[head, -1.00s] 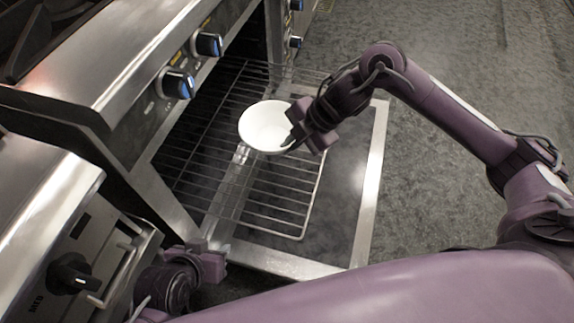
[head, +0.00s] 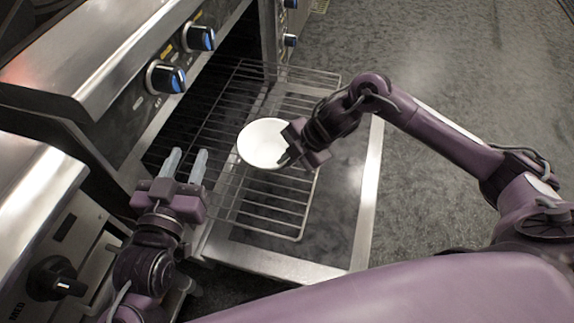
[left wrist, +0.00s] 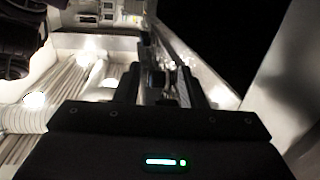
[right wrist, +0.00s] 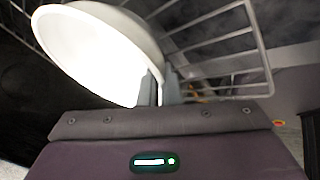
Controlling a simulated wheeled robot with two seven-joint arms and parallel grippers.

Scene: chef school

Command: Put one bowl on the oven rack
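A white bowl (head: 258,146) is over the pulled-out wire oven rack (head: 262,212). My right gripper (head: 286,156) is shut on the right side of the bowl's rim. In the right wrist view the bowl (right wrist: 95,50) fills the upper left, its rim at the closely spaced fingers (right wrist: 160,88), with rack wires (right wrist: 225,65) beyond it. I cannot tell whether the bowl touches the rack. My left gripper (head: 184,165) is open and empty at the rack's left side, its fingers pointing up in the head view. The left wrist view shows its dark fingers (left wrist: 168,80) with no bowl.
The open oven door (head: 345,195) lies under the rack. The oven front with blue-ringed knobs (head: 166,77) is at the upper left. Another appliance with a black knob (head: 52,278) stands close to my left arm. Grey floor (head: 470,90) is clear to the right.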

